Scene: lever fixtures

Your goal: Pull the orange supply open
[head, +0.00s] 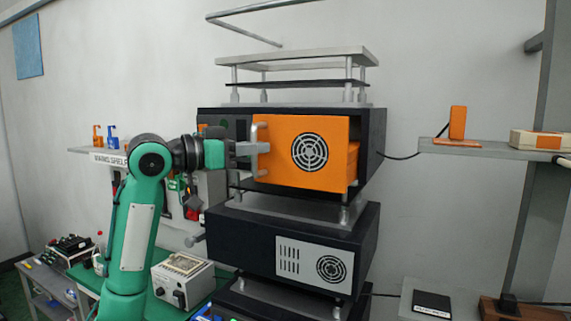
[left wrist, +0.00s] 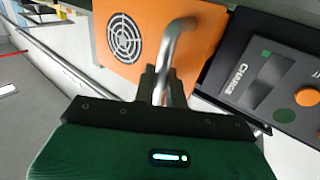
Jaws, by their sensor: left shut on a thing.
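The orange supply (head: 330,137) is a box with a round fan grille, seated in a black rack housing (head: 372,150). Its front stands out at an angle from the housing, and part of its orange side shows at the right. A grey bar handle (head: 258,133) is on its left side. My left gripper (head: 261,148) is shut on this handle. In the left wrist view the fingers (left wrist: 158,85) close around the metal handle (left wrist: 178,40), beside the orange front (left wrist: 150,22). My right gripper is in neither view.
A black unit with a grey grille panel (head: 314,262) sits below the supply. A metal shelf frame (head: 300,57) stands on top. A wall shelf (head: 480,148) at right holds an orange block (head: 458,122). A bench with a grey device (head: 183,278) is at lower left.

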